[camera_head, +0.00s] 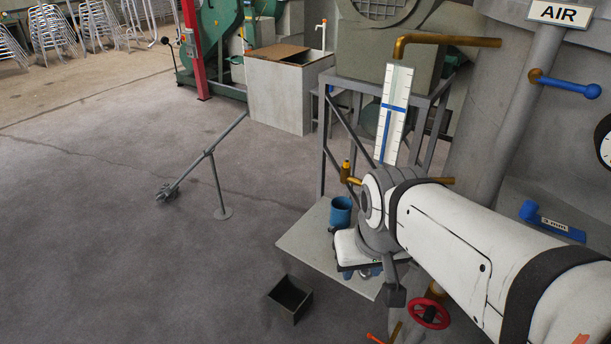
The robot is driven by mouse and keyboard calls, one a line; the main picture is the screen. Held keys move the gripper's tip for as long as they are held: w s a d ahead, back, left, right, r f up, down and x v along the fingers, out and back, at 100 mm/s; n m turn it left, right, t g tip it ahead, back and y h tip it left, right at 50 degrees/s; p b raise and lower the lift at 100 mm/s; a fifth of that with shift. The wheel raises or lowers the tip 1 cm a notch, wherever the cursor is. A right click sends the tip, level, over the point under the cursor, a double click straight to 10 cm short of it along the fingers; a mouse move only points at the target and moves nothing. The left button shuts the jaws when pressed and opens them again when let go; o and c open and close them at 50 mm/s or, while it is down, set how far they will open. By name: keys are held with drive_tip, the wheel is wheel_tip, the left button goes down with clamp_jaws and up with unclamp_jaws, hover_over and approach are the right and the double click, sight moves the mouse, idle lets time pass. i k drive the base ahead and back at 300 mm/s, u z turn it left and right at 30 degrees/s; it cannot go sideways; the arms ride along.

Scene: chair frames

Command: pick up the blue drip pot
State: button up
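The blue drip pot (340,216) is a small blue cylinder with a dark open top. It appears just above the low grey platform (308,240), left of my arm's wrist. Its lower part is partly covered by my wrist, so I cannot tell what it rests on. My gripper (364,269) is at the end of the white arm, over the platform and just below and right of the pot in the picture. Its fingers are mostly hidden by the wrist, and I cannot see whether they touch anything.
A brass tap (347,173) juts out above the pot, beside a white gauge board (394,115). A metal frame (324,150) stands behind. A dark open box (290,298) lies on the floor in front, and a red handwheel (428,314) is at lower right. The floor at left is mostly clear.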

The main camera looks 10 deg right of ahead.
sight(341, 206)
drive_tip(key=u, duration=2.15)
drive_tip(key=i, duration=1.7)
drive_tip(key=z, duration=3.1)
drive_tip(key=i, duration=1)
drive_tip(key=z, duration=0.05)
